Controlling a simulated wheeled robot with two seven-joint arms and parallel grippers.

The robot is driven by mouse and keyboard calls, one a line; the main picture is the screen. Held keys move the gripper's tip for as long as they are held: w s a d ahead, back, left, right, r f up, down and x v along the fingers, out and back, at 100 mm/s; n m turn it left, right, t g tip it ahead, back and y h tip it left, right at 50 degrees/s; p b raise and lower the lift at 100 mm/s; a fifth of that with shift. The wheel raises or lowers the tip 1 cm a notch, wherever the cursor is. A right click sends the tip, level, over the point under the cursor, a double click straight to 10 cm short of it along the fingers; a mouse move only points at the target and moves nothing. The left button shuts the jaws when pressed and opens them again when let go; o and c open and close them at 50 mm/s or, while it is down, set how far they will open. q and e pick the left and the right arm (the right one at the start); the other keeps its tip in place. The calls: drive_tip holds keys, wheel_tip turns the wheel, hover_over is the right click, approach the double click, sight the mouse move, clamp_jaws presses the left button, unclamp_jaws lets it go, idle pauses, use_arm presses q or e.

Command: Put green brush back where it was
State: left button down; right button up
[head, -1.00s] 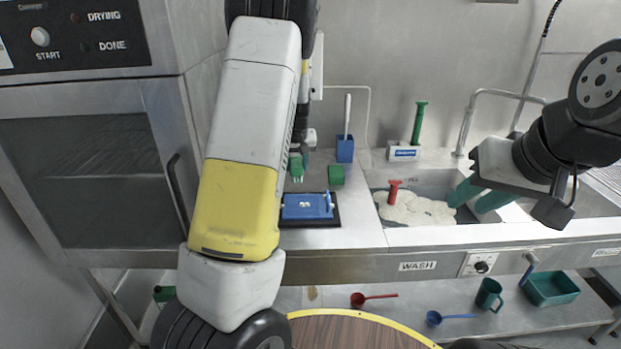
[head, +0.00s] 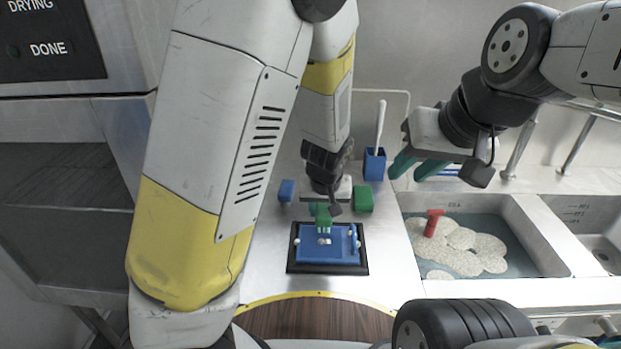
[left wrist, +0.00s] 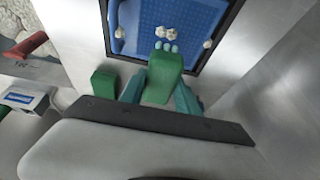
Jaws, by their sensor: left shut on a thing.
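My left gripper (head: 322,208) is shut on the green brush (head: 322,221), just over the far edge of a blue tray-like part (head: 345,250) on a black base (head: 300,268). In the left wrist view the brush (left wrist: 162,76) sits between the gripper's fingers (left wrist: 158,92), with its pale tips at the edge of the blue part (left wrist: 190,22). I cannot tell whether it touches. My right gripper (head: 420,165) is open and empty, raised above the counter by the sink. A green block (head: 362,199) stands right of the brush, also in the wrist view (left wrist: 104,82).
A small blue block (head: 286,190) stands left of my left gripper. A blue holder (head: 374,165) with a white stick stands behind the green block. The sink (head: 515,230) at right holds beige matter and a red-handled thing (head: 432,222). A white holder (left wrist: 22,98) stands at left in the wrist view.

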use_arm(q)
drive_tip(key=w, duration=0.5)
drive_tip(key=w+f, duration=0.1)
drive_tip(key=w, duration=0.4)
drive_tip(key=w+a, duration=0.1)
drive_tip(key=w, duration=0.5)
drive_tip(key=shift+f, duration=0.3)
drive_tip(key=shift+s+d+f, duration=0.1)
drive_tip(key=shift+s+f, duration=0.05)
drive_tip(key=shift+f, duration=1.55)
drive_tip(key=shift+f, duration=0.2)
drive_tip(key=c, duration=0.9)
unclamp_jaws()
drive_tip(key=shift+r, duration=0.1)
drive_tip(key=v, duration=1.2)
drive_tip(key=shift+r, duration=0.15)
